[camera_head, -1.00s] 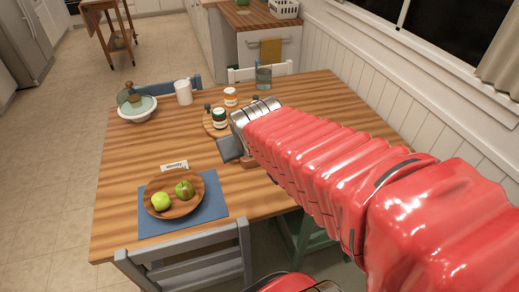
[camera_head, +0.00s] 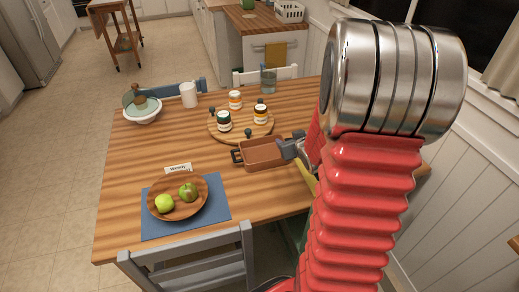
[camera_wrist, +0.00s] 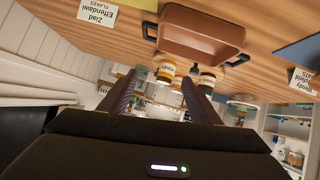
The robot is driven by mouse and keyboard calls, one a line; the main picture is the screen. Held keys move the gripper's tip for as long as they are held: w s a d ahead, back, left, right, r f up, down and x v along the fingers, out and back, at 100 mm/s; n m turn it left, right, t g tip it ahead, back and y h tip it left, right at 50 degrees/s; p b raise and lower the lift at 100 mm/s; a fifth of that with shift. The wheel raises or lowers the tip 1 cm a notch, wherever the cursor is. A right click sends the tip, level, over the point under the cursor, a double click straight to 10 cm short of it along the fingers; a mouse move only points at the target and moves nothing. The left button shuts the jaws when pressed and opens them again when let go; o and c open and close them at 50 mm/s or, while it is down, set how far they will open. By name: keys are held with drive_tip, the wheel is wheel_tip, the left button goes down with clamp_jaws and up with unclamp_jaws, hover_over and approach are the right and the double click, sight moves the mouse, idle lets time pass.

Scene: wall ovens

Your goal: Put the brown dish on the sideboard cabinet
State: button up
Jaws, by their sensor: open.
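The brown dish (camera_head: 265,154) is a shallow rectangular baking dish with end handles. It sits on the wooden dining table, in front of the round board. My gripper (camera_head: 290,148) is at the dish's right end in the head view and partly overlaps it. In the wrist view the gripper (camera_wrist: 157,88) has its two fingers apart with nothing held between them. The dish (camera_wrist: 201,38) shows beyond and above the fingertips there. I cannot tell whether a finger touches it. A wood-topped white cabinet (camera_head: 280,47) stands behind the table; I cannot tell if it is the sideboard cabinet.
Several jars stand on the round board (camera_head: 214,128). A wooden plate (camera_head: 154,207) with two green apples lies on a blue mat.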

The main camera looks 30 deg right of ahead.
drive_tip(key=s+d+f+t, duration=0.1)
drive_tip(key=f, duration=0.1)
drive_tip(key=s+d+f, duration=0.1)
drive_tip(key=d+f, duration=0.1)
drive_tip(key=f, duration=0.1)
drive_tip(key=s+d+f+m+t, duration=0.1)
drive_tip(key=d+f, duration=0.1)
drive_tip(key=f, duration=0.1)
drive_tip(key=shift+d+f+t+y, duration=0.1)
drive_tip(key=shift+t+y, duration=0.2)
drive_tip(key=shift+x, duration=4.3)
drive_tip(key=shift+x, duration=2.6)
drive_tip(key=shift+c, duration=0.3)
clamp_jaws()
